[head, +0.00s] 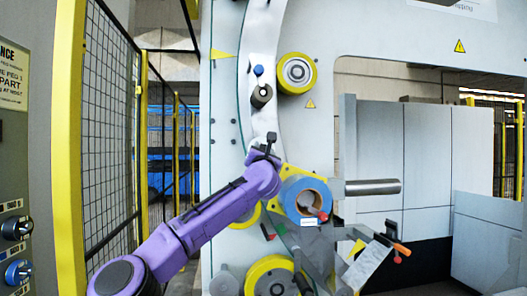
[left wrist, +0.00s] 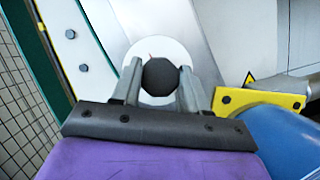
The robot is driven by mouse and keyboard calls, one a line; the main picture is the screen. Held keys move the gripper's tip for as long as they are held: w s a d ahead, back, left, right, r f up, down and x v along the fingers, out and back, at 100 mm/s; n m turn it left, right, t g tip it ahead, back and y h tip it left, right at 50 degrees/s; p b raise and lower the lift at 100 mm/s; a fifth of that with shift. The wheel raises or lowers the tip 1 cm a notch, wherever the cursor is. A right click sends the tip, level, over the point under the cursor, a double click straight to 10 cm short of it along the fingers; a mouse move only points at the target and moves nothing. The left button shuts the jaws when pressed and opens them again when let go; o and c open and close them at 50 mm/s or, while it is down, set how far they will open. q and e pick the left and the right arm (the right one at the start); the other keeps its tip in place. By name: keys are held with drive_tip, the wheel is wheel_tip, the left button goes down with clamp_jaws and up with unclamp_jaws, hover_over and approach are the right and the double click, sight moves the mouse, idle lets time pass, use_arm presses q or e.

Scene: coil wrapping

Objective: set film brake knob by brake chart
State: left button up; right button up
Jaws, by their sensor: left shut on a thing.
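My left gripper (head: 264,141) reaches up to the machine's front panel in the head view, its arm coming from the lower left. In the left wrist view its two grey fingers (left wrist: 159,84) are closed on the sides of a dark, many-sided knob (left wrist: 160,74). A pale round disc (left wrist: 150,53) sits behind the knob on the panel. In the head view the gripper mostly hides the knob, and no pointer or scale can be read. I cannot make out a brake chart; a partly cut-off printed sign (head: 13,77) hangs at the far left. My right gripper is not in view.
A blue roll (head: 291,190) on a yellow plate is just right of and below the gripper. Yellow-rimmed rollers (head: 296,73) sit above and below. A wire-mesh fence (head: 108,120) stands left. A control panel with knobs (head: 16,228) is at the left edge.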

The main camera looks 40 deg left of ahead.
use_arm(q)
drive_tip(key=shift+r+m+t+h+p, duration=0.15)
drive_tip(key=shift+m+h+p, duration=0.6)
drive_tip(key=shift+m, duration=0.6)
drive_tip(key=shift+f+m+t+h+p, duration=0.15)
drive_tip(key=shift+m+h+p, duration=0.35)
drive_tip(key=shift+m+p, duration=0.7)
drive_tip(key=shift+r+m+t+h+p, duration=0.2)
drive_tip(key=shift+m+h+p, duration=0.45)
drive_tip(key=shift+m, duration=0.9)
drive_tip(key=shift+f, duration=0.1)
drive_tip(key=o, duration=1.1)
drive_tip(key=shift+a, duration=0.1)
drive_tip(key=shift+c, duration=0.2)
drive_tip(key=shift+s+f, duration=0.1)
drive_tip(key=b+v, duration=0.6)
drive_tip(key=v, duration=0.4)
drive_tip(key=shift+s+b, duration=0.2)
drive_tip(key=shift+b, duration=0.1)
